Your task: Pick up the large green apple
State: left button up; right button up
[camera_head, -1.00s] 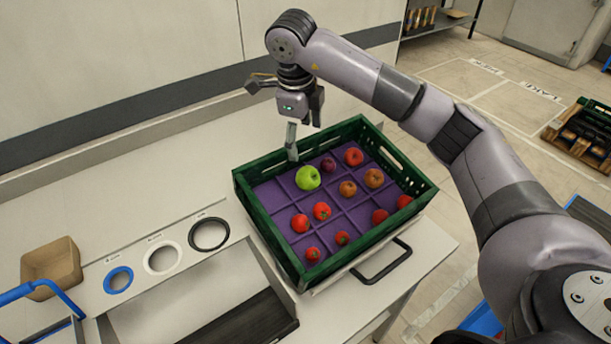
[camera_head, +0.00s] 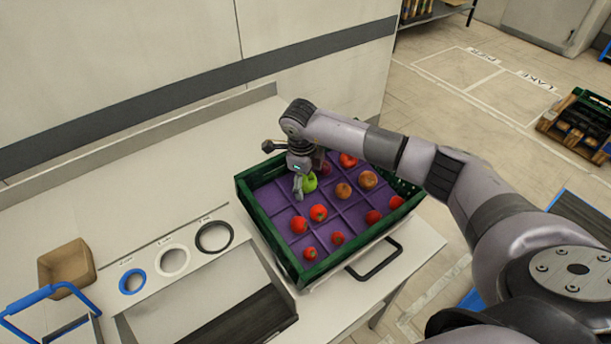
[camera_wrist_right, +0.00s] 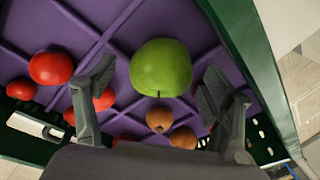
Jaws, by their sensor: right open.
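The large green apple (camera_head: 309,183) lies in a compartment of the green crate (camera_head: 288,262) with a purple divided insert. It is partly hidden by my right gripper (camera_head: 299,186) in the head view. In the right wrist view the apple (camera_wrist_right: 161,67) shows whole, in line with the space between the two fingers. My right gripper (camera_wrist_right: 160,100) is open and empty, its fingers pointing down at the apple. I cannot tell whether a finger touches it. My left gripper is not in view.
Several red fruits (camera_head: 318,213) and brown fruits (camera_head: 368,180) lie in other compartments. The crate wall (camera_wrist_right: 250,60) runs close beside the right finger. Three rings (camera_head: 173,261) and a tan box (camera_head: 67,265) are at the left of the counter.

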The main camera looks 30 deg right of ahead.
jog(key=shift+f, duration=0.2)
jog(key=c, duration=1.3)
jog(key=shift+w+r, duration=0.1)
